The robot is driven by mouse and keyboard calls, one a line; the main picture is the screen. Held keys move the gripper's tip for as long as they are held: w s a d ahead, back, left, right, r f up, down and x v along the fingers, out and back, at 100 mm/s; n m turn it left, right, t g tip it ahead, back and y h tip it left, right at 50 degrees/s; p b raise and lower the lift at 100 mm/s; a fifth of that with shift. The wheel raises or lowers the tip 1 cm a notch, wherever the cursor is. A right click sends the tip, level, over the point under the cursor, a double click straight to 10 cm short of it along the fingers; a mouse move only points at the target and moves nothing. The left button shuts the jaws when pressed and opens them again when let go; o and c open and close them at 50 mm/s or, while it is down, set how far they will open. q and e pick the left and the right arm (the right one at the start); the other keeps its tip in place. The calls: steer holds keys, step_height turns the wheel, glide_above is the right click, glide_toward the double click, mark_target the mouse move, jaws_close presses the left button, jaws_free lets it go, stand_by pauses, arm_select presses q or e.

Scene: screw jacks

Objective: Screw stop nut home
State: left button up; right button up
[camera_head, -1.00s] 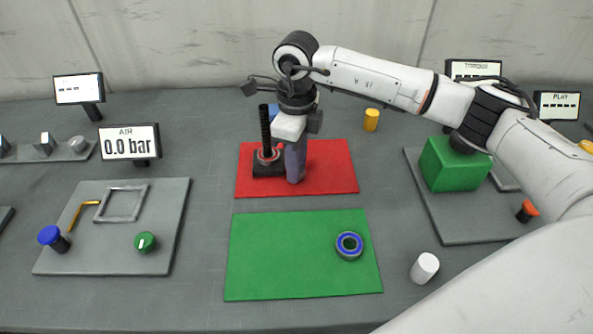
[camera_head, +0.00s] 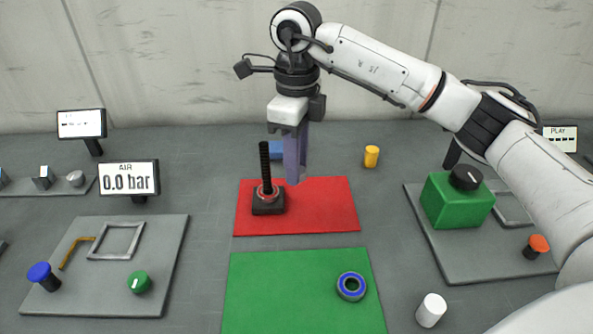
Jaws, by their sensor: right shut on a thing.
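The screw jack (camera_head: 268,204) stands upright on the red mat (camera_head: 325,210). It has a dark square base and a tall black threaded rod (camera_head: 264,160). My left gripper is not in view.
A blue-ringed bearing (camera_head: 351,286) lies on the green mat (camera_head: 270,285). A white cylinder (camera_head: 431,310) stands to its right. Grey panels with knobs flank the mats.

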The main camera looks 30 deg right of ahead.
steer(key=shift+s+a+f+n, duration=0.1)
steer(key=shift+s+f+n, duration=0.15)
steer(key=shift+n, duration=0.35)
steer(key=s+a+f+n, duration=0.1)
steer(key=s+n, duration=0.3)
steer(key=n, duration=0.4)
steer(key=s+a+f+n, duration=0.1)
steer(key=s+n, duration=0.3)
steer(key=n, duration=0.4)
steer(key=s+a+f+n, duration=0.1)
steer(key=s+f+n, duration=0.2)
steer(key=n, duration=0.5)
steer(key=shift+s+a, duration=0.3)
steer(key=shift+s, duration=0.15)
steer(key=shift+s+a+f+n, duration=0.1)
steer(key=shift+s+n, duration=0.25)
steer(key=shift+n, duration=0.25)
steer(key=shift+s+f+n, duration=0.1)
steer(key=shift+s+n, duration=0.2)
steer(key=shift+n, duration=0.3)
